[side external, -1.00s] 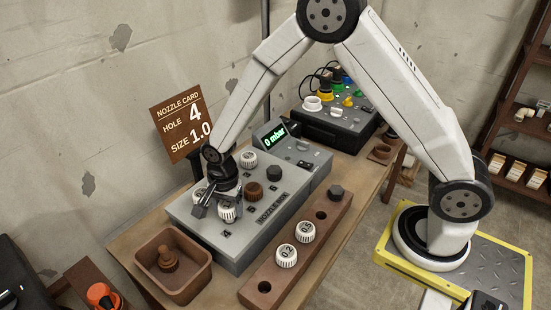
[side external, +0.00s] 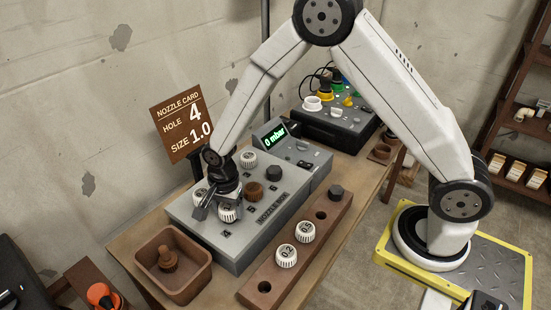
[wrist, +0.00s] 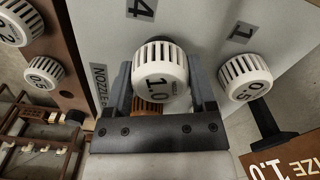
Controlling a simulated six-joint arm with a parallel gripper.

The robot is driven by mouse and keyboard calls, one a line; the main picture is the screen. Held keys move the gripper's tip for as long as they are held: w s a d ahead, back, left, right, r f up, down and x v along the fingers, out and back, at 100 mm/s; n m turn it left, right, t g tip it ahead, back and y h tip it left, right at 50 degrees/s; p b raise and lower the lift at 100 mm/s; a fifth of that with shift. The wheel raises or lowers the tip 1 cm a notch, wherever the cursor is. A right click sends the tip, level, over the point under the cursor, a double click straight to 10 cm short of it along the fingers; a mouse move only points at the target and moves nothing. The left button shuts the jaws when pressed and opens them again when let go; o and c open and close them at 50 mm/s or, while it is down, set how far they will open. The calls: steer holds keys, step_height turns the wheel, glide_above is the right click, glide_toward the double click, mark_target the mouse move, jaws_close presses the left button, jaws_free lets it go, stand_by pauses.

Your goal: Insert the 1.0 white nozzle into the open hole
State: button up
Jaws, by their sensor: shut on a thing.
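My gripper (side external: 215,205) is low over the front of the grey nozzle box (side external: 250,238), near the label 4. It is shut on the white 1.0 nozzle (wrist: 160,70), which sits between the two dark fingers with its marked face toward the wrist camera. The nozzle also shows beside the fingers in the side view (side external: 229,214). A dark patch shows just behind its upper edge in the wrist view; the nozzle covers most of the spot by label 4 (wrist: 141,8). I cannot tell whether its lower end is inside the hole.
A white 0.5 nozzle (wrist: 245,77) stands close by at label 1. A brown plug (side external: 254,191) and another white nozzle (side external: 248,159) are on the box. A wooden rail (side external: 267,286) holds white nozzles and a black knob. A brown bin (side external: 195,284) holds a brown plug.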

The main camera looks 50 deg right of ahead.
steer(key=shift+f, duration=0.15)
steer(key=o, duration=1.3)
steer(key=shift+o, duration=0.2)
steer(key=shift+r, duration=3.8)
